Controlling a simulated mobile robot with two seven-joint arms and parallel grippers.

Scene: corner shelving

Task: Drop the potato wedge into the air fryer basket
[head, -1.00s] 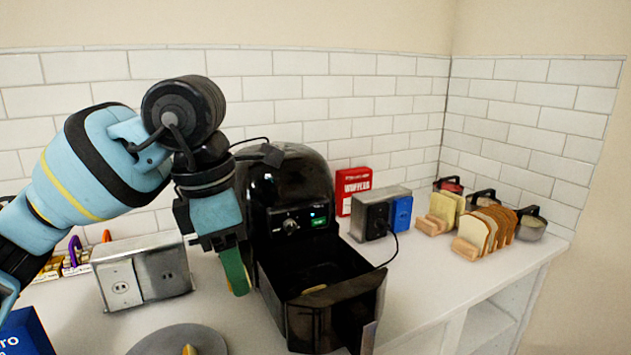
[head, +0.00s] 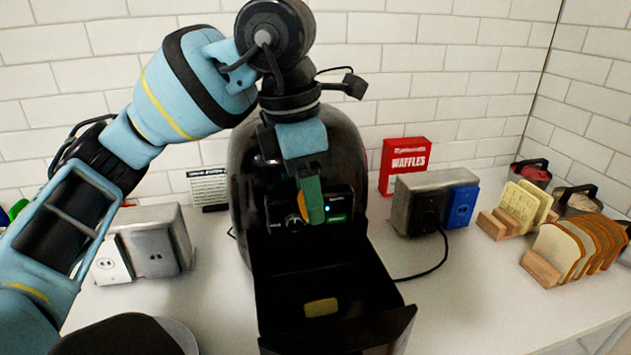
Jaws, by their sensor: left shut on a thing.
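The black air fryer (head: 240,185) stands against the back wall with its basket (head: 385,325) pulled out toward me. One yellow potato wedge (head: 321,307) lies on the basket floor. My left gripper (head: 313,211) points down, with green fingers, in front of the fryer's control panel and above the rear of the open basket. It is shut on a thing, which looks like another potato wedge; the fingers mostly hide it. The grey plate (head: 180,335) is at the bottom left, largely covered by a dark shape. My right gripper is out of view.
A metal outlet box (head: 160,245) stands left of the fryer. To the right are a red waffles box (head: 404,165), another outlet box (head: 425,200) with a blue face, a black cord, and bread slices (head: 590,245) in a wooden rack. Counter right of the basket is clear.

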